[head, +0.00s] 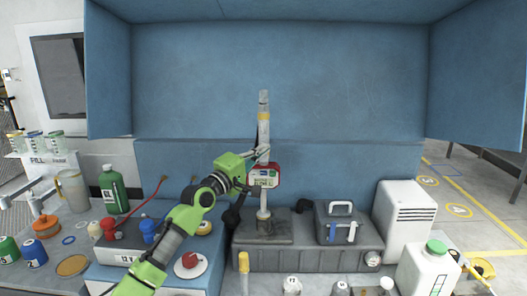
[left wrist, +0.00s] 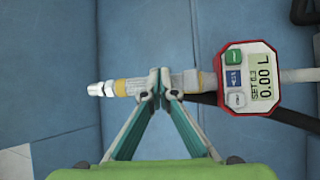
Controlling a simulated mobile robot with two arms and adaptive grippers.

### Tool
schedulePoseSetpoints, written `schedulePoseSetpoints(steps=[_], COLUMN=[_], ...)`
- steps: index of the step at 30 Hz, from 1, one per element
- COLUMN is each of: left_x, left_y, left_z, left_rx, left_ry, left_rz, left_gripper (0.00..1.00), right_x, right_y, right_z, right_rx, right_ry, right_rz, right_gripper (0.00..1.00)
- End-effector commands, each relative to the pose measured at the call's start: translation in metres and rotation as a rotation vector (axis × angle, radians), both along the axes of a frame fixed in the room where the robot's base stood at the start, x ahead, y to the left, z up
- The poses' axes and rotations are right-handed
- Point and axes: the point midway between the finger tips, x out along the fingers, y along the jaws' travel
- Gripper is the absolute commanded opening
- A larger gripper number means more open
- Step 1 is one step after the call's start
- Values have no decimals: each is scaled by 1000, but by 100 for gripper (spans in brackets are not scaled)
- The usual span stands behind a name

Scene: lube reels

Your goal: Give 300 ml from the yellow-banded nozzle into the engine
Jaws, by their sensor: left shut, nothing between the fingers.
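The yellow-banded nozzle (head: 264,128) stands upright above a dark grey block (head: 262,228), tip at the top. In the left wrist view the nozzle (left wrist: 190,80) lies across the picture, its yellow band and metal tip at the left. Its red-framed meter (head: 264,176) shows up close in the left wrist view (left wrist: 250,78), reading SET 0.3 and 0.00 L, with several buttons. My left gripper (head: 262,153) is shut and empty, its fingertips (left wrist: 159,84) overlapping the tube between band and meter. Touching cannot be told. The engine may be the ribbed grey block (head: 300,259). My right gripper is not in view.
A dark grey case (head: 345,225) with light handles stands right of the nozzle. A white vented box (head: 405,220) and a green-capped white jug (head: 428,270) stand farther right. Green bottle (head: 113,190) and small cans crowd the left. A blue panel rises behind.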

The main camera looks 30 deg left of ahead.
Motion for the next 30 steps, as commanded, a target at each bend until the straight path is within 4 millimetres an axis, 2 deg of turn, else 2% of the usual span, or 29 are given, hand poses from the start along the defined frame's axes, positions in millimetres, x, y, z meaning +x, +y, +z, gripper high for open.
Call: schedulePoseSetpoints(steps=[30], left_x=[5], left_y=[3], left_z=[-3], left_rx=[0], left_ry=[0], left_rz=[0], left_gripper=[0], right_x=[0], right_y=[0], right_z=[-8], right_rx=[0], right_ry=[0], right_rz=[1], right_gripper=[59])
